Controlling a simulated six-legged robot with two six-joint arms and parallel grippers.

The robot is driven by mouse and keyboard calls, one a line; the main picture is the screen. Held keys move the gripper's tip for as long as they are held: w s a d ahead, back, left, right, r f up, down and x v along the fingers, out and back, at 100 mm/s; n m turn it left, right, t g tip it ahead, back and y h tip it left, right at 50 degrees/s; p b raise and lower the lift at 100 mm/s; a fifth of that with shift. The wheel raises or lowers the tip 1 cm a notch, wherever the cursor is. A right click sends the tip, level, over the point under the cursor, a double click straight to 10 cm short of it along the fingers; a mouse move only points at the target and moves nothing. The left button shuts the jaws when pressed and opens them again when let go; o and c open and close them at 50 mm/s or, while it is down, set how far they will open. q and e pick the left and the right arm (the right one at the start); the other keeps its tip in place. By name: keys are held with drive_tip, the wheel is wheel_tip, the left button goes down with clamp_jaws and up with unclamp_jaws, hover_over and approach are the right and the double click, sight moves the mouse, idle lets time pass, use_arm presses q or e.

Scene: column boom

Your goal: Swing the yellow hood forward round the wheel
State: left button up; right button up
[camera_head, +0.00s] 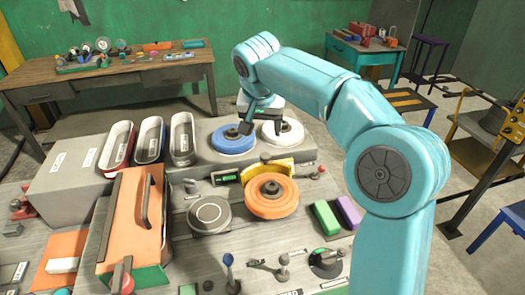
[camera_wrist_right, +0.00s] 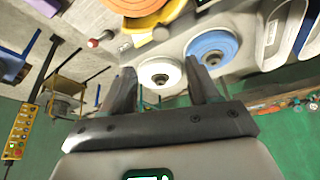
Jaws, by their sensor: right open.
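The yellow hood (camera_head: 285,166) curves round the back of an orange wheel (camera_head: 271,207) on the grey bench, with one end reaching to the wheel's right side. In the right wrist view the hood (camera_wrist_right: 158,18) and part of the orange wheel (camera_wrist_right: 135,4) show at the top edge. My right gripper (camera_head: 260,124) is open and empty, fingers apart, behind the hood near a blue wheel (camera_head: 233,144) and a white wheel (camera_head: 283,138). In the right wrist view the white wheel (camera_wrist_right: 160,76) shows between the fingers (camera_wrist_right: 160,88). My left gripper is not in view.
Three trays (camera_head: 150,140) stand left of the blue wheel. An orange box with a handle (camera_head: 138,225) is at front left. A round grey disc (camera_head: 209,214) lies left of the orange wheel. Green (camera_head: 326,217) and purple (camera_head: 348,211) blocks stand to its right.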

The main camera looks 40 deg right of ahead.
sight(265, 155)
drive_tip(key=p+x, duration=0.1)
drive_tip(key=x, duration=1.2)
drive_tip(key=shift+a, duration=0.1)
clamp_jaws()
